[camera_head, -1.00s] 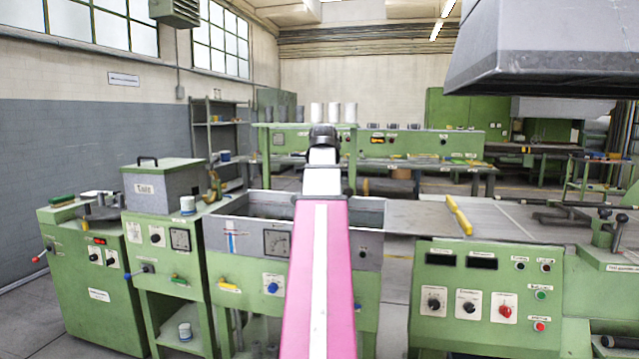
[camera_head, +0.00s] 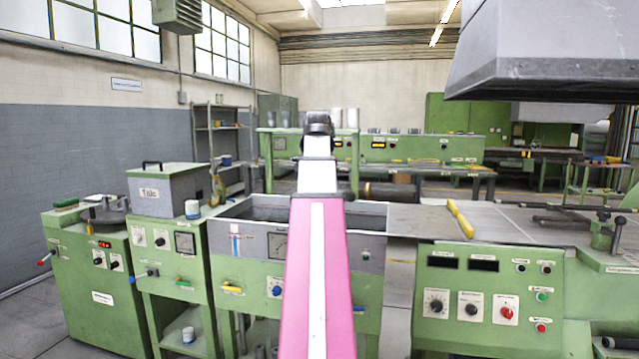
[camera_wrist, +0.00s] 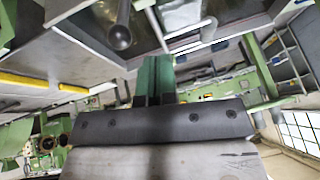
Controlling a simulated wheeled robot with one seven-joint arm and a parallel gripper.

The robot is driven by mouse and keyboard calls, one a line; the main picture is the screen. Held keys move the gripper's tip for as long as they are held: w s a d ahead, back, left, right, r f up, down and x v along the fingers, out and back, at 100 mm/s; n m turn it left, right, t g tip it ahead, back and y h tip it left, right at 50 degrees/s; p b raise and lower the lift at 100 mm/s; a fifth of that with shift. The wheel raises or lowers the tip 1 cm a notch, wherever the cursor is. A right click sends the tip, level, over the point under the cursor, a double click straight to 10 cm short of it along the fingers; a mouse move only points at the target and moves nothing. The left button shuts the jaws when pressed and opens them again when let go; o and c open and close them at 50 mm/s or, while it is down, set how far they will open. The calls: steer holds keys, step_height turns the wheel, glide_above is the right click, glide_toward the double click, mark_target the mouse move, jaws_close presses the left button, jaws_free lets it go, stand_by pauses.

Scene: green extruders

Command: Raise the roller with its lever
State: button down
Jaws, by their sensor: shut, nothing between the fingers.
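My pink and white arm reaches forward over the grey basin of the green machine, and my gripper (camera_head: 318,125) is its dark end, seen from behind. It looks shut and empty; its fingertips are hidden in the head view. In the wrist view a dark rod with a rounded end (camera_wrist: 121,37) hangs in from the top, apart from the grey block at the bottom; I cannot tell if it is the lever. A dark cylinder (camera_head: 392,192) lies behind the basin, partly hidden; I cannot tell if it is the roller.
The basin (camera_head: 372,222) is below my arm. A yellow bar (camera_head: 459,219) lies on the flat bench to its right and shows in the wrist view (camera_wrist: 22,80). A large grey hood (camera_head: 550,45) hangs at upper right. Control panels (camera_head: 488,295) stand in front.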

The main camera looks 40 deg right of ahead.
steer(key=v, duration=0.6)
steer(key=shift+s+r, duration=0.25)
stand_by(0.3)
steer(key=w+a+f+n+g+y, duration=0.1)
steer(key=w+a+f+n, duration=0.15)
steer(key=a+f, duration=0.65)
steer(key=w+a+f+n+y, duration=0.1)
steer(key=w+a+f, duration=0.25)
steer(key=f, duration=1.05)
steer(key=w+a+f+n+g, duration=0.15)
steer(key=w+a+f, duration=0.35)
steer(key=f, duration=0.7)
steer(key=s+a+f+n+g, duration=0.1)
steer(key=s+a+f+n, duration=0.2)
steer(key=s+a+f, duration=0.3)
steer(key=s+a+f+n+g+y, duration=0.1)
steer(key=s+a+f+n, duration=0.2)
steer(key=a+f, duration=1.2)
step_height(320, 180, down, 7)
steer(key=s, duration=0.3)
steer(key=shift+a, duration=0.2)
steer(key=shift+w+f, duration=0.1)
